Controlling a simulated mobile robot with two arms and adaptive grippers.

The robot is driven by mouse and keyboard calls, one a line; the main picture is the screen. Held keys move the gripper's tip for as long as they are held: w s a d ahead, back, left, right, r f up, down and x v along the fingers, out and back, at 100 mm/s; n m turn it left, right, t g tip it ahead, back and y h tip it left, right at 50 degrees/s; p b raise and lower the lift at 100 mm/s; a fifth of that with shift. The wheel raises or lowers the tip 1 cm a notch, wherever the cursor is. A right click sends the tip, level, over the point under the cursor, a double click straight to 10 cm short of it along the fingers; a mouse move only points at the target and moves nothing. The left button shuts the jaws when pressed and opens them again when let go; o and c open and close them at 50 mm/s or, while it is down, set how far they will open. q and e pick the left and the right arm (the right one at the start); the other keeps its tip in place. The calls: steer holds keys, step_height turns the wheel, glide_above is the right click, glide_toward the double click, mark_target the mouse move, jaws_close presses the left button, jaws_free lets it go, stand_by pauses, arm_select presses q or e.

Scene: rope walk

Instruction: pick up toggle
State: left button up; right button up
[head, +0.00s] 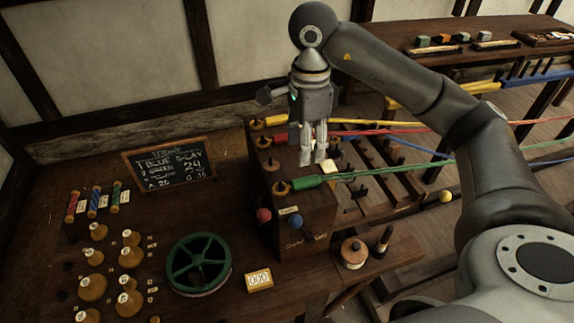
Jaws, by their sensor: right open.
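My right gripper (313,158) points down over the top of the dark wooden box (312,212), its two pale fingers apart with a gap between them. A small cream-coloured piece (329,167) lies on the box just right of the fingertips. I cannot tell for sure whether this piece is the toggle. Any contact between the fingers and the box is unclear. My left gripper is not in view.
Yellow, red, blue and green strands run right from hooks on the box; the green hook (307,182) is nearest. A chalkboard (169,163), green wheel (198,264), wooden spools (93,287) and counter (259,280) stand on the table. A rack holds pegs behind.

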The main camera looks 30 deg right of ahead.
mark_target(304, 179)
steer(key=f, duration=0.4)
steer(key=shift+s+d, duration=0.1)
steer(key=shift+s, duration=0.3)
steer(key=shift+w+f, duration=0.2)
steer(key=shift+f, duration=0.1)
steer(key=shift+w+f, duration=0.1)
steer(key=shift+f, duration=0.15)
steer(key=shift+s+f+p, duration=0.2)
steer(key=shift+f+p, duration=0.2)
steer(key=shift+f, duration=0.15)
step_height(304, 179, down, 3)
steer(key=shift+w+f+p, duration=0.1)
steer(key=shift+p, duration=0.55)
steer(key=shift+f, duration=0.45)
steer(key=c, duration=0.9)
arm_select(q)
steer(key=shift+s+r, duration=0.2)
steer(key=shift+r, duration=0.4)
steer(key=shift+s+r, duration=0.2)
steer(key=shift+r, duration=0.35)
arm_select(e)
steer(key=shift+c, duration=0.3)
